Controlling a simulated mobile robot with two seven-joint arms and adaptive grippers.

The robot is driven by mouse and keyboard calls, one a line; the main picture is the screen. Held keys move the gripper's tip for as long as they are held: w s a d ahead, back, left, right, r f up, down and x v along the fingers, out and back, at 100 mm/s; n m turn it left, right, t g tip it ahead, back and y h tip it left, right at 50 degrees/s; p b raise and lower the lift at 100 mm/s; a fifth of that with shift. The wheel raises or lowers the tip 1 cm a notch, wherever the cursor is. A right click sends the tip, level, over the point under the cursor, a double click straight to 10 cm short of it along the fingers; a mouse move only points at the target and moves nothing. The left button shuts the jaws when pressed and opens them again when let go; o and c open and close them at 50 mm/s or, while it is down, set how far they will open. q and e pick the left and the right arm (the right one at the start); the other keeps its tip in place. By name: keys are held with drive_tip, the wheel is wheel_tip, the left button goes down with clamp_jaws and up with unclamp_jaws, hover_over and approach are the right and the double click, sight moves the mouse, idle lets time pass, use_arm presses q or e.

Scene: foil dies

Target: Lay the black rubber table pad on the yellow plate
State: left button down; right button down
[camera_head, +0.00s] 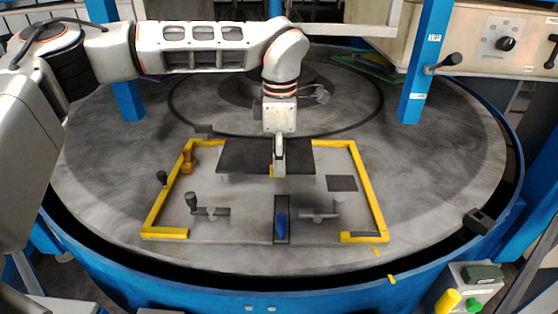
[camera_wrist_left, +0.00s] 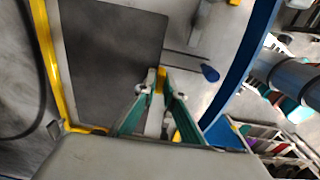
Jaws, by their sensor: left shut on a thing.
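The black rubber table pad (camera_head: 240,156) is a dark flat rectangle over the back middle of the yellow plate, whose yellow edging shows at the left (camera_head: 164,205). My left gripper (camera_head: 279,172) points down at the pad's front edge, right of its middle. My right gripper is out of view.
On the plate stand an orange piece (camera_head: 188,159), dark-knobbed clamps at left (camera_head: 192,202) and right (camera_head: 337,207), a blue-handled item (camera_head: 281,226) in a slot and a small dark square (camera_head: 342,183). A blue post (camera_head: 421,70) stands behind right. The round table is mostly clear around the plate.

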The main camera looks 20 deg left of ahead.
use_arm(q)
drive_tip(key=shift+f+b, duration=0.85)
drive_tip(key=shift+f, duration=0.85)
drive_tip(key=shift+f+b, duration=0.5)
drive_tip(key=shift+f, duration=1)
drive_tip(key=shift+f+b, duration=0.5)
drive_tip(key=shift+f, duration=0.7)
drive_tip(key=c, duration=2)
unclamp_jaws()
drive_tip(key=shift+c, duration=0.2)
